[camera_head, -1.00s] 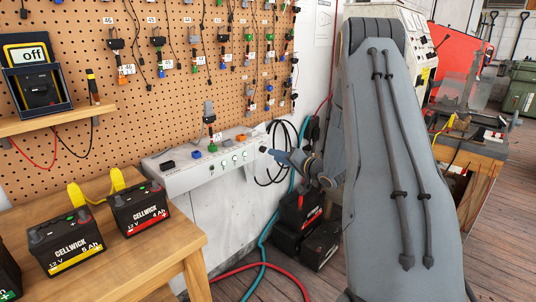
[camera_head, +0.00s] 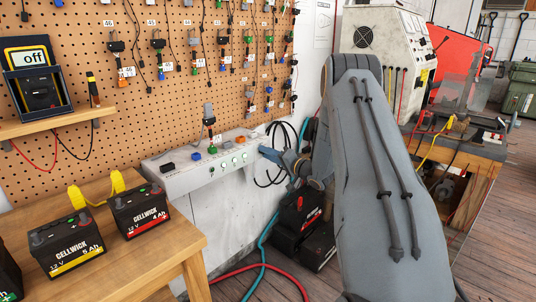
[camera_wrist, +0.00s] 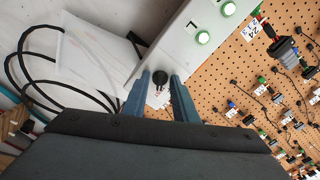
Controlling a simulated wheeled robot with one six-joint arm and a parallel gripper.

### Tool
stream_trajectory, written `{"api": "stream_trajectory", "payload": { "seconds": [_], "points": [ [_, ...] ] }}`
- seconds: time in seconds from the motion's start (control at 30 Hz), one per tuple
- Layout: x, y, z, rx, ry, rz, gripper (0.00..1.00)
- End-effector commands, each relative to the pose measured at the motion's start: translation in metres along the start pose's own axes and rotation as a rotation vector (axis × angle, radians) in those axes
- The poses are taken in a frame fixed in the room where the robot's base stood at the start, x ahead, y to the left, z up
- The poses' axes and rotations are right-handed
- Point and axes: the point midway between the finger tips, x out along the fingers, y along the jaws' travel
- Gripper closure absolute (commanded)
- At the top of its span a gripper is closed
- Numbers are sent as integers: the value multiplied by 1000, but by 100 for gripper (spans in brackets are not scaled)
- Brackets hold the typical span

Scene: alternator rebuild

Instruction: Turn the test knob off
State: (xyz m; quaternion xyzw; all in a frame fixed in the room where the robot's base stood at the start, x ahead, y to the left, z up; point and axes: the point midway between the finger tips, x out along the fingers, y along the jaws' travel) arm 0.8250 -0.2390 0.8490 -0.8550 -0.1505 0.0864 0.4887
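A black round knob (camera_wrist: 159,77) sits at the end of the pale grey test panel (camera_wrist: 177,52), seen in the wrist view. In the head view that panel (camera_head: 192,180) is mounted low on the pegboard wall, and my gripper hides the knob. My gripper (camera_wrist: 160,84) is open, with one blue-grey finger on each side of the knob. Gaps show beside the knob, and I cannot tell whether a finger touches it. In the head view my gripper (camera_head: 267,155) is at the panel's right end. The direction the knob points is not readable.
Green lit buttons (camera_wrist: 203,38) line the panel near the knob. Black cables (camera_head: 283,140) hang just right of the panel. Batteries (camera_head: 141,210) stand on a wooden bench (camera_head: 150,262) at left, and a meter (camera_head: 36,75) reading "off" sits on a shelf. More batteries are on the floor.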

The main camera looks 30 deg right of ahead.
Motion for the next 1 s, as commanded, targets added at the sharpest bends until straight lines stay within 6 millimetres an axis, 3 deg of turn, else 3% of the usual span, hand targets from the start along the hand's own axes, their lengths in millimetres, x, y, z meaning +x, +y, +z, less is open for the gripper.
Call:
{"api": "stream_trajectory", "payload": {
  "seconds": [0.17, 0.33, 0.67, 1.0],
  "points": [
    [0, 0, 0, 0, 0, 0, 74],
    [0, 0, 0, 0, 1, 0, 100],
    [-1, 0, -1, -39, 1, 0, 100],
    [-1, 1, -1, -262, 2, 1, 100]
  ]
}}
